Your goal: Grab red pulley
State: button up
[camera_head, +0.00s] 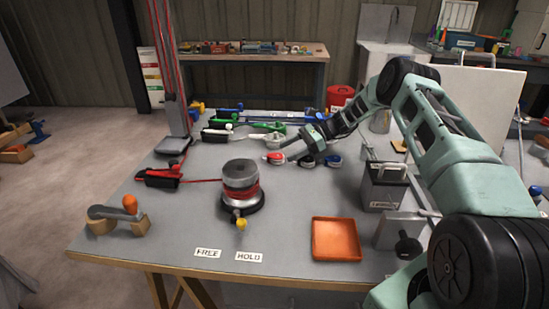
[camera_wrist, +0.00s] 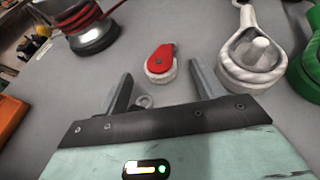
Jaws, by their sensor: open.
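The red pulley (camera_head: 275,158) lies flat on the grey bench, with a red top and a pale rounded base. In the wrist view the red pulley (camera_wrist: 160,62) lies just ahead of the fingertips, roughly centred between them. In the head view my gripper (camera_head: 287,142) hangs over the bench just behind the red pulley, pointing left. I cannot tell its exact height.
A black pulley (camera_head: 306,161) and a blue pulley (camera_head: 333,161) lie right of the red one. A winch (camera_head: 240,174) with red rope stands front left. An orange tray (camera_head: 336,239) sits in front. A large white-grey fitting (camera_wrist: 250,58) lies right in the wrist view.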

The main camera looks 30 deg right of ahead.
aim_at(278, 155)
jog(key=shift+x, duration=1.55)
jog(key=c, duration=1.1)
jog(key=shift+r, duration=0.1)
